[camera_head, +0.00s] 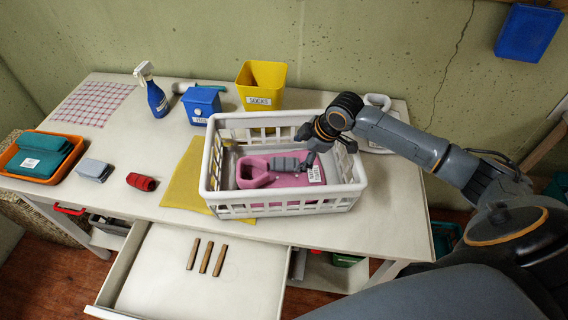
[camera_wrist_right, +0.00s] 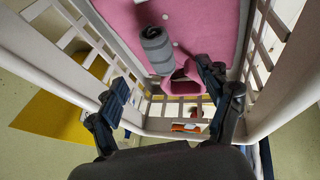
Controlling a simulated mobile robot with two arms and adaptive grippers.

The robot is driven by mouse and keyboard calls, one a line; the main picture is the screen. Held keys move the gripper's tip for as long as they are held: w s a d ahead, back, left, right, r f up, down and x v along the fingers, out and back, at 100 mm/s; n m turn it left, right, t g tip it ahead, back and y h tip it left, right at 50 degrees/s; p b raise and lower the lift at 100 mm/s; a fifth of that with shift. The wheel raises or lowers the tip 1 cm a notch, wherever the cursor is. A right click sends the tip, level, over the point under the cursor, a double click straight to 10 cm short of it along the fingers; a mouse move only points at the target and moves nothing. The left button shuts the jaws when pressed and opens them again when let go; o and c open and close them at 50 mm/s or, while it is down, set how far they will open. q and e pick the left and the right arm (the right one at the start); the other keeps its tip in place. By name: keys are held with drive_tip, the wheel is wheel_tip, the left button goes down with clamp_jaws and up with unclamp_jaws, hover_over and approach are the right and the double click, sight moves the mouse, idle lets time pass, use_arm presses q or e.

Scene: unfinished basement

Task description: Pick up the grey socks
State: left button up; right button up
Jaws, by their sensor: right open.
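The grey socks (camera_head: 285,162) are a rolled bundle on a pink folded cloth (camera_head: 309,178) inside the white basket (camera_head: 290,210). In the right wrist view the grey roll (camera_wrist_right: 156,50) lies ahead of the fingertips, nearer the right finger. My right gripper (camera_head: 318,132) is over the basket, above and slightly right of the socks in the head view. Its fingers stand wide apart with nothing between them, as the right wrist view also shows (camera_wrist_right: 165,92). My left gripper is not in view.
The slatted basket walls rise around the socks. A yellow cloth (camera_head: 185,184) lies left of the basket, with a red roll (camera_head: 141,181) and a grey folded item (camera_head: 93,170) beyond. A yellow bin (camera_head: 261,86) and a blue bin (camera_head: 200,104) stand behind. An open drawer (camera_head: 190,275) juts out in front.

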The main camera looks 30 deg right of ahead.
sight(288, 161)
drive_tip(key=x, duration=0.2)
drive_tip(key=shift+w+a+f, duration=0.15)
drive_tip(key=shift+w+f, duration=0.1)
drive_tip(key=shift+w, duration=0.05)
drive_tip(key=shift+a+f+p, duration=0.1)
drive_tip(key=shift+f+p, duration=0.2)
drive_tip(key=shift+w+a+f, duration=0.15)
drive_tip(key=shift+w+f, duration=0.05)
drive_tip(key=shift+f, duration=0.1)
drive_tip(key=p+x, duration=0.1)
drive_tip(key=x, duration=0.2)
drive_tip(key=shift+w+a+f, duration=0.15)
drive_tip(key=shift+f, duration=0.05)
drive_tip(key=shift+w+f, duration=0.15)
drive_tip(key=shift+f, duration=0.2)
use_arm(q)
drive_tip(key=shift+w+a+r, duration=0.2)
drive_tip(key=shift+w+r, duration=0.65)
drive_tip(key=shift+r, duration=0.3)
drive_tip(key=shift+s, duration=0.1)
use_arm(e)
drive_tip(key=c, duration=1.2)
